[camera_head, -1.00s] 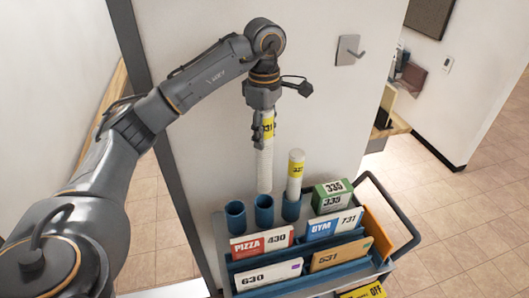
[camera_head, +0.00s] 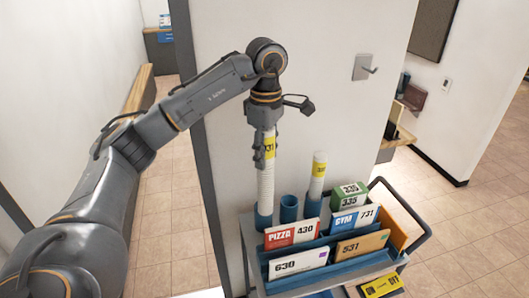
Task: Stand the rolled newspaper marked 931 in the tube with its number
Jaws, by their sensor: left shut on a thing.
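My left gripper (camera_head: 262,146) points down and is shut on the upper part of a white rolled newspaper (camera_head: 266,183). Its yellow band shows "31", with the first digit hidden by a finger. The roll is upright, and its lower end meets the mouth of the leftmost blue tube (camera_head: 263,221); I cannot tell how far inside it is. The middle blue tube (camera_head: 289,210) looks empty. The right blue tube (camera_head: 312,206) holds another yellow-banded roll (camera_head: 317,178). No tube number is readable. My right gripper is not in view.
The tubes stand at the back left of a cart (camera_head: 246,235). In front are mail pieces: PIZZA 430 (camera_head: 291,235), GYM 731 (camera_head: 354,219), 630 (camera_head: 298,263), 531 (camera_head: 362,244). A green 335 box (camera_head: 349,195) is beside the right tube.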

